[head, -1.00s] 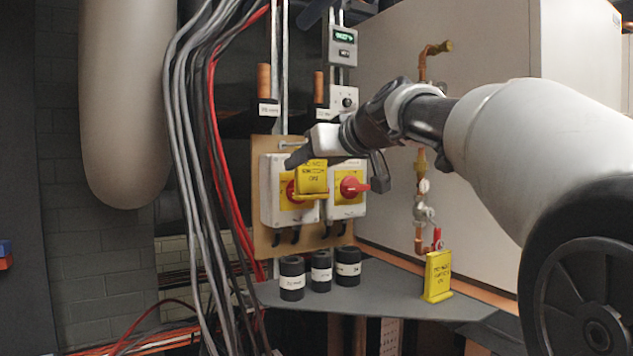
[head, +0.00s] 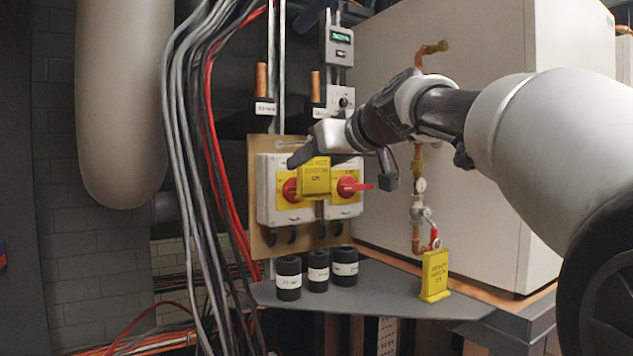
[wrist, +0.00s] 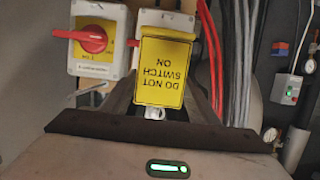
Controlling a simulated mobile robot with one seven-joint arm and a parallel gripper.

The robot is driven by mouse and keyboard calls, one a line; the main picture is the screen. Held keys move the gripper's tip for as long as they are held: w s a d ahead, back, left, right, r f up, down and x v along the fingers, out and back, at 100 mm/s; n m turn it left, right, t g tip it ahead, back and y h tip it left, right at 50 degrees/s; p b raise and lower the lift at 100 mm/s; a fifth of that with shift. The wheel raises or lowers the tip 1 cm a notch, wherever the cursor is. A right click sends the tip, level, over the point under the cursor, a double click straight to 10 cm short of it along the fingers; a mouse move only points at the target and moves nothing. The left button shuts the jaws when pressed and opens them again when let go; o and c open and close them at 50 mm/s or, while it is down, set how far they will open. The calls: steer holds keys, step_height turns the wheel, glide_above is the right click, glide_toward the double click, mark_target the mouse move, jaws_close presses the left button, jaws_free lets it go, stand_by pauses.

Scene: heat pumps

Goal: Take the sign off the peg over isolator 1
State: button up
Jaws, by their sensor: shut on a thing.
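A yellow "DO NOT SWITCH ON" sign (head: 316,178) is held by my gripper (head: 300,157), in front of two isolators with red rotary switches. The left isolator (head: 267,205) and the right isolator (head: 346,209) are mounted side by side on a tan board. The sign covers the inner edges of both. In the wrist view the sign (wrist: 163,68) appears upside down between my fingers and partly covers one isolator (wrist: 150,20); the other isolator (wrist: 95,38) is beside it. A peg (head: 290,143) shows above the left isolator; the sign looks apart from it.
A second yellow sign (head: 435,275) stands on the grey shelf (head: 390,300), near copper pipework (head: 416,190). Several black cylinders (head: 318,270) with white labels stand on the shelf below the isolators. Grey and red cables (head: 200,150) hang at the left.

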mark_target(316, 167)
steer(key=shift+s+d+b, duration=0.55)
steer(key=shift+s+d, duration=0.1)
steer(key=shift+s, duration=0.3)
steer(key=shift+s+d+b, duration=0.5)
steer(key=shift+s+d, duration=0.1)
steer(key=shift+s, duration=0.35)
steer(key=shift+r, duration=0.1)
